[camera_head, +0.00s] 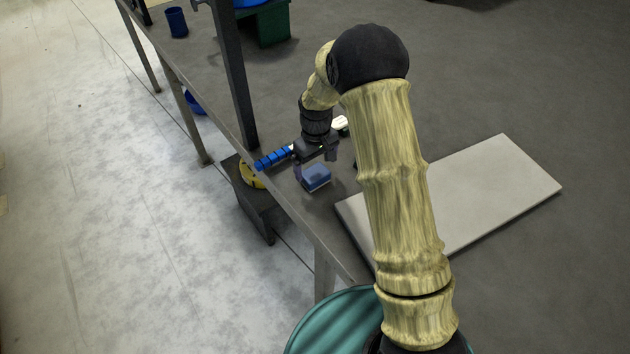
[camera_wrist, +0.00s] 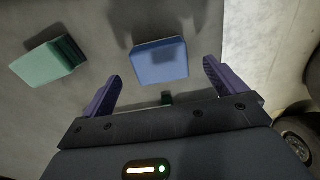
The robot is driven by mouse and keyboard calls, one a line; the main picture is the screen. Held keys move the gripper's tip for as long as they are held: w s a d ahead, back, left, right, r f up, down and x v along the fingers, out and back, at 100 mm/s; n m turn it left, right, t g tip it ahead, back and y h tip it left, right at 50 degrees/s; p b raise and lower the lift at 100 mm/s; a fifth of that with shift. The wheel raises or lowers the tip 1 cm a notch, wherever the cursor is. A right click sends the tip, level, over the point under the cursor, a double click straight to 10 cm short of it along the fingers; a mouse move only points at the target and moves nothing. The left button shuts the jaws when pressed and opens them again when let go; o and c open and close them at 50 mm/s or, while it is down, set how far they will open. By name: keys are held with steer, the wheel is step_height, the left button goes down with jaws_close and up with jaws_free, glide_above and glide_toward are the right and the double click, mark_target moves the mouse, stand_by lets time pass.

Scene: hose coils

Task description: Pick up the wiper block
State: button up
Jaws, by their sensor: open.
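A blue block (camera_head: 316,178), which I take to be the wiper block, lies on the grey bench top (camera_head: 480,90) near its left edge. In the wrist view the blue block (camera_wrist: 160,62) shows its broad face ahead of my gripper, between the lines of the two fingers. My gripper (camera_head: 315,166) is open and empty, just above the block in the head view. In the wrist view both purple fingers of my gripper (camera_wrist: 162,70) are spread wide, one to each side of the block. I cannot tell the exact gap in height.
A green block (camera_wrist: 47,62) lies left of the blue one in the wrist view. A blue segmented piece (camera_head: 273,159) lies by the bench edge, near a dark post (camera_head: 235,85). A pale board (camera_head: 490,190) lies to the right. A blue cup (camera_head: 177,22) stands farther back.

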mark_target(315, 173)
steer(key=shift+r, duration=0.1)
steer(key=f+b, duration=0.2)
steer(key=f, duration=0.1)
steer(key=f+b, duration=0.1)
steer(key=f, duration=0.1)
steer(key=shift+w+f, duration=0.25)
steer(key=shift+s+r, duration=0.15)
steer(key=shift+a, duration=0.1)
steer(key=c, duration=1)
steer(key=shift+c, duration=0.5)
